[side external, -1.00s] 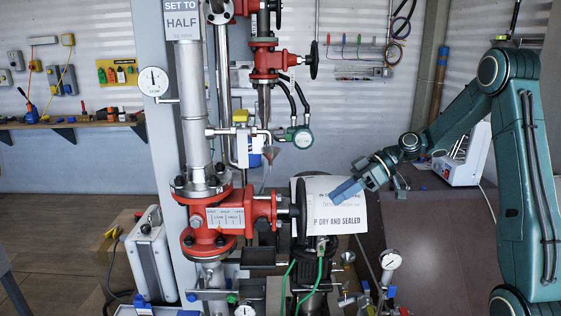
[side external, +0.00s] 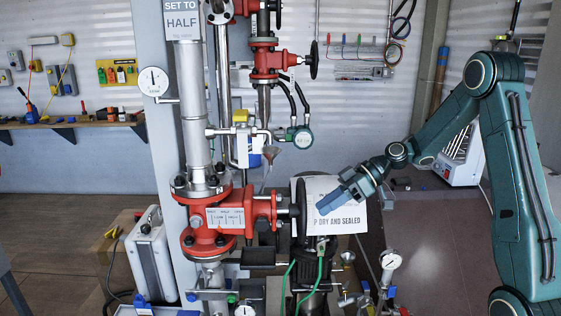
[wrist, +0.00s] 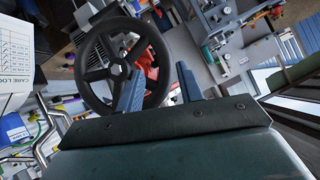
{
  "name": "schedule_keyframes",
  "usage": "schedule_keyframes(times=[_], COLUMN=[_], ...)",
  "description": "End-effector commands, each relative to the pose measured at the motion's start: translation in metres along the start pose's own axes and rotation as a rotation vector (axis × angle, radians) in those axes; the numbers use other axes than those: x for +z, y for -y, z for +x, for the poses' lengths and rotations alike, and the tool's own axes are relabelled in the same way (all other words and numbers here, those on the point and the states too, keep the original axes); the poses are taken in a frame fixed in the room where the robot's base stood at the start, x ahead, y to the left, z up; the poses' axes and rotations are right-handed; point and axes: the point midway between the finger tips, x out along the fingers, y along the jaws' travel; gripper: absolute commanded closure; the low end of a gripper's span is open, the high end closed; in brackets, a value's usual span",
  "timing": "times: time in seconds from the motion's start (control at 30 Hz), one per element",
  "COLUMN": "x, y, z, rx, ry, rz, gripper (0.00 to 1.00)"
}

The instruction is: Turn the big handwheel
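The big handwheel (side external: 301,212) is black and stands edge-on to the side camera, at the right end of the red valve (side external: 262,208). In the wrist view the handwheel (wrist: 118,72) faces me, with its rim, spokes and hub visible. My gripper (side external: 326,204) is just right of the wheel, with a small gap showing. In the wrist view my gripper (wrist: 160,69) is open and empty. Its left finger overlaps the wheel's inside and its right finger is outside the rim, so the right rim appears between them. Contact is not visible.
A sign (side external: 183,20) reads SET TO HALF. A labelled plate (side external: 225,217) is on the valve. A paper (side external: 346,222) about being dry and sealed hangs behind the gripper. A smaller handwheel (side external: 314,60) is higher up. Gauges and green hoses (side external: 319,268) stand below the wheel.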

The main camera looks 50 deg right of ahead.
Motion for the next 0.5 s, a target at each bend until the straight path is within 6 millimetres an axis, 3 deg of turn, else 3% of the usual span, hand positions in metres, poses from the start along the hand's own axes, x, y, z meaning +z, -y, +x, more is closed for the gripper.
schedule_keyframes(times=[0.5], x=[0.0], y=[0.001], z=[0.045], rx=[-0.001], ry=[0.001], rz=[0.001], gripper=[0.63])
